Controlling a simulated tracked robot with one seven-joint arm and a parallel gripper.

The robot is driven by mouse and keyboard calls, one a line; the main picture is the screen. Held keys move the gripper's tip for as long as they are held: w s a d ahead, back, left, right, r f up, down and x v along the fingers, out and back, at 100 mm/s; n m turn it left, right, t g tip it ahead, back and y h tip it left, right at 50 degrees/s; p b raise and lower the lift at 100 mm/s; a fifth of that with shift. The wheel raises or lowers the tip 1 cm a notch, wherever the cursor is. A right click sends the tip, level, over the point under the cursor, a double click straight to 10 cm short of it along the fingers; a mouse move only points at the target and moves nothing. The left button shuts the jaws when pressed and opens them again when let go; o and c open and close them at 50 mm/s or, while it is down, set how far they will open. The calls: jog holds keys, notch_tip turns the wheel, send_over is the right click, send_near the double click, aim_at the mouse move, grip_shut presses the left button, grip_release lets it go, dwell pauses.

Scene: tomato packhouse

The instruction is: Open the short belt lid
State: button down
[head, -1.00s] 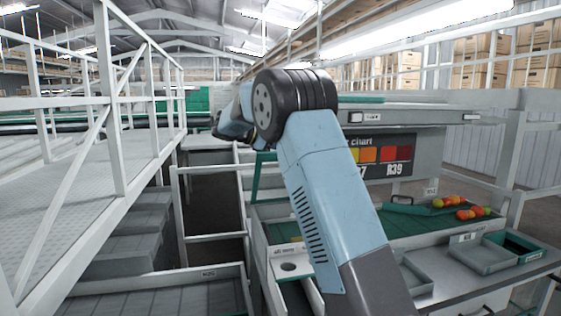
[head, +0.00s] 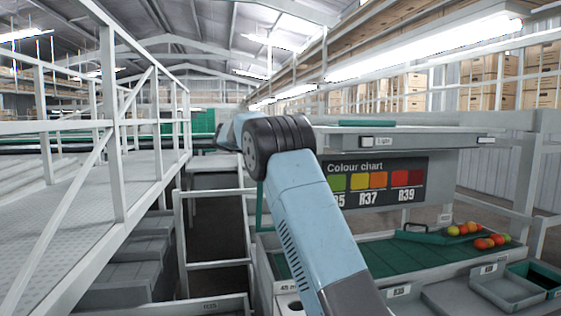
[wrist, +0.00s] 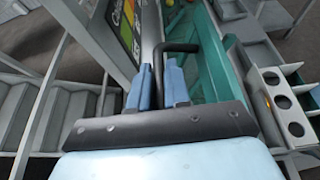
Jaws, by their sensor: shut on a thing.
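In the wrist view, my gripper (wrist: 160,82) has its two blue fingers closed on a dark bent handle (wrist: 183,47). The handle joins a teal panel (wrist: 207,70), which I take to be the short belt lid. In the head view a narrow teal edge (head: 261,208) stands nearly upright just left of my arm; it looks like the same lid. The gripper and handle are hidden behind my arm there. A green belt (head: 365,258) lies to the right of the arm.
The colour chart board (head: 378,183) stands behind the belt. Several tomatoes (head: 478,240) lie at its right end, beside a green flap (head: 425,238). Grey trays (head: 500,287) stand in front. A railed walkway (head: 70,220) fills the left. In the wrist view, a panel with round holes (wrist: 284,103) is at right.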

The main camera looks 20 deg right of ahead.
jog(key=shift+a+f, duration=0.1)
jog(key=c, duration=1.2)
grip_release()
jog(key=shift+o, duration=0.2)
jog(key=v, duration=1.3)
jog(key=shift+a, duration=0.3)
jog(key=s+d+r+m+t+y, duration=0.1)
jog(key=s+d+m+y, duration=0.3)
jog(key=s, duration=0.6)
jog(key=s+d+r+m+t+y, duration=0.1)
jog(key=s+d+m+t+y, duration=0.15)
jog(key=s+d, duration=0.65)
jog(key=s+a+f+m+t+y, duration=0.1)
jog(key=s+a+f+m+y, duration=0.1)
jog(key=s+f, duration=0.4)
jog(key=s+a+f+m+t+y, duration=0.1)
jog(key=s+f+m, duration=0.4)
jog(key=s, duration=1.1)
jog(key=s+a+f+m+t+y, duration=0.1)
jog(key=s+a+f+m+y, duration=0.2)
jog(key=s+f, duration=0.4)
jog(key=s+a+y, duration=0.1)
jog(key=s, duration=0.3)
jog(key=shift+s+a, duration=0.25)
